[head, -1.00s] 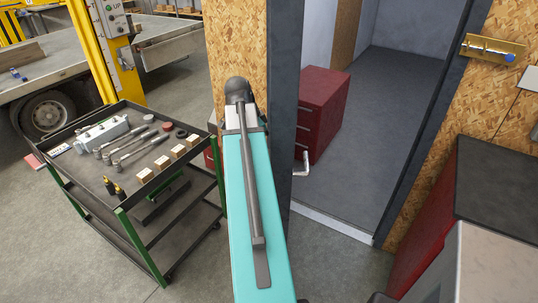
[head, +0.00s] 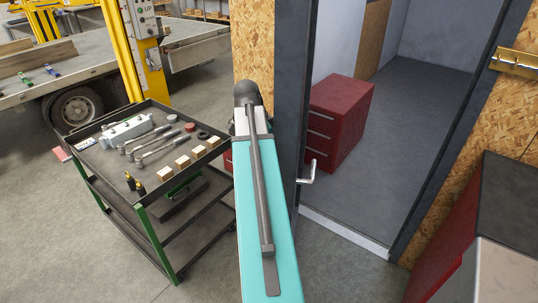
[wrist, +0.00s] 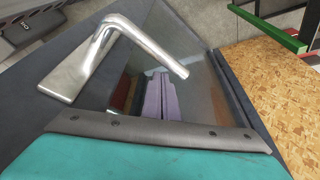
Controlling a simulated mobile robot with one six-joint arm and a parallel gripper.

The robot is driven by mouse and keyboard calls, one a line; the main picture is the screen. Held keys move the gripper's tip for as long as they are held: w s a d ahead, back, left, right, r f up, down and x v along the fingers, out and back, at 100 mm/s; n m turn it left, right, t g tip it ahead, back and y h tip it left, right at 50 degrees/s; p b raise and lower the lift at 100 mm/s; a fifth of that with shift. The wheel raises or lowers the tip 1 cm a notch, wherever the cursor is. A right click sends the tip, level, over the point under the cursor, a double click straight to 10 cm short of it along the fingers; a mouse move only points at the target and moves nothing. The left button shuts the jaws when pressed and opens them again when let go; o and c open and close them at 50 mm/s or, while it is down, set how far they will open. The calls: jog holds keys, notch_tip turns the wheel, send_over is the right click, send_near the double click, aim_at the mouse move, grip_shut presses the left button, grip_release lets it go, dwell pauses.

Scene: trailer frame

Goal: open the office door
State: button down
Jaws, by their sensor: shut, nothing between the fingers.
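The office door shows in the head view as a dark grey upright slab (head: 292,110), seen nearly edge-on at the left of the doorway. Its silver lever handle (head: 308,172) sticks out on the right side. In the wrist view the handle (wrist: 110,45) is large and close, on a dark grey panel (wrist: 35,105). The teal body and dark bolted edge of my gripper (wrist: 150,128) lie below the handle, apart from it. The gripper looks shut and empty. Pale purple bars show past that edge; I cannot tell what they are. In the head view my arm hides the gripper.
A tool trolley (head: 75,142) stands left of my arm. A red drawer cabinet (head: 350,105) stands inside the doorway. A dark-topped red cabinet (head: 500,185) is close on the right. A pale threshold (head: 345,235) crosses the doorway. The office floor (head: 420,110) beyond is clear.

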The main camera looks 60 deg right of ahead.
jog(key=b+v, duration=0.3)
jog(key=v, duration=1)
jog(key=shift+r, duration=0.3)
dwell(0.3)
jog(key=shift+w+a, duration=0.1)
